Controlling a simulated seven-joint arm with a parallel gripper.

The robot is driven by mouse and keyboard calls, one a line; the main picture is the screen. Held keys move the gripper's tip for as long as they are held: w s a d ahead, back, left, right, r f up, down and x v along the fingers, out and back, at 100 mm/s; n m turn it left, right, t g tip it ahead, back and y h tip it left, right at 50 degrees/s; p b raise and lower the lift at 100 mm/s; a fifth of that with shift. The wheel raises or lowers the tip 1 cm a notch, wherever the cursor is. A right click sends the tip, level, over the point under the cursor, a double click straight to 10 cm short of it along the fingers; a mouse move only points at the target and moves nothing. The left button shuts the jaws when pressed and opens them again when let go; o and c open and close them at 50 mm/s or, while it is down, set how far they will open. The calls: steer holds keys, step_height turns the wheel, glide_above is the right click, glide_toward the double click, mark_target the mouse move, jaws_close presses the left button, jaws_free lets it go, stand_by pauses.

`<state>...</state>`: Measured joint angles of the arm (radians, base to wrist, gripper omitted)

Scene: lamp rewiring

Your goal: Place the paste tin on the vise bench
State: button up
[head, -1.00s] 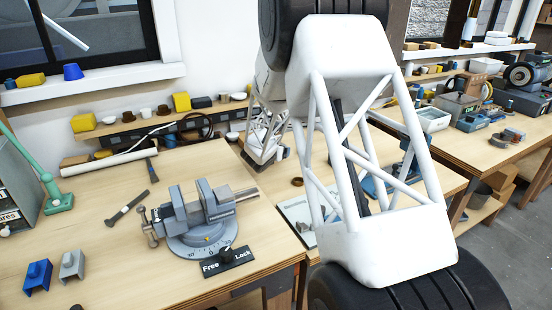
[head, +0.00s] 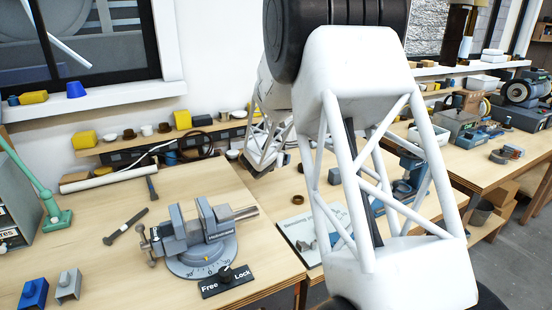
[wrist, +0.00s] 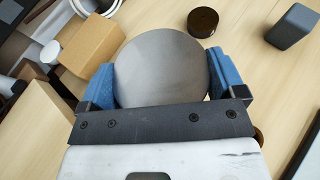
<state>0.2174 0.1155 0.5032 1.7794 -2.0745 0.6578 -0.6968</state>
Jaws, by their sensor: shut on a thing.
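In the wrist view, my gripper (wrist: 160,72) is shut on a round grey tin (wrist: 162,65), with a blue finger on each side of it. The tin's flat round face is toward the camera. Pale wood lies beyond it. In the head view, the vise bench (head: 105,275) is at the left, with a grey vise (head: 198,232) on its round base. The far end of my arm is above the back right part of this bench. The tin cannot be made out in the head view.
Blue (head: 33,294) and grey (head: 68,284) blocks stand front left. The wrist view shows a cardboard box (wrist: 92,48), dark round piece (wrist: 203,21) and dark block (wrist: 292,27).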

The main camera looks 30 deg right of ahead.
steer(key=shift+r, duration=0.1)
stand_by(0.3)
step_height(320, 180, up, 23)
steer(key=n+y, duration=2)
steer(key=y, duration=0.1)
glide_above(194, 204)
step_height(194, 204, down, 17)
steer(key=shift+f+g, duration=0.3)
steer(key=shift+f, duration=0.15)
stand_by(0.9)
stand_by(0.4)
steer(key=shift+f, duration=3.1)
